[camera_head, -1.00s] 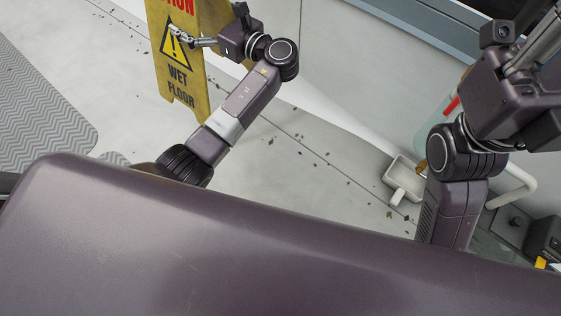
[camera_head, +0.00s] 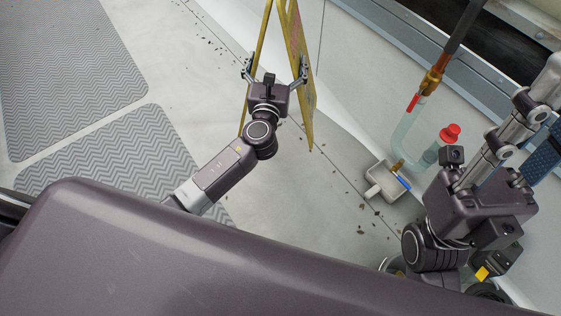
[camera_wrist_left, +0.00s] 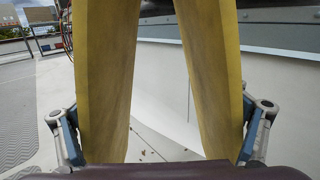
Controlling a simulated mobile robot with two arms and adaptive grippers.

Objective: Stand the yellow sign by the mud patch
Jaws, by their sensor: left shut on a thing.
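The yellow sign (camera_head: 296,45), a folding sign with two panels, is seen nearly edge-on in the head view; its top is cut off. My left gripper (camera_head: 275,70) has its fingers on the outer sides of the two panels and is shut on the sign. In the left wrist view the two yellow legs (camera_wrist_left: 108,80) fill the space between the fingers (camera_wrist_left: 160,132), with a gap between them. I cannot tell whether the feet touch the floor. My right gripper (camera_head: 505,135) is at the right, partly cut off; its jaw state is unclear. No clear mud patch shows.
Grey ribbed mats (camera_head: 135,150) lie at the left. Leaf bits dot the pale floor (camera_head: 300,215). A white wall stands behind the sign. At the right are a small white basin (camera_head: 375,178), a clear tube and a red-capped bottle (camera_head: 447,135).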

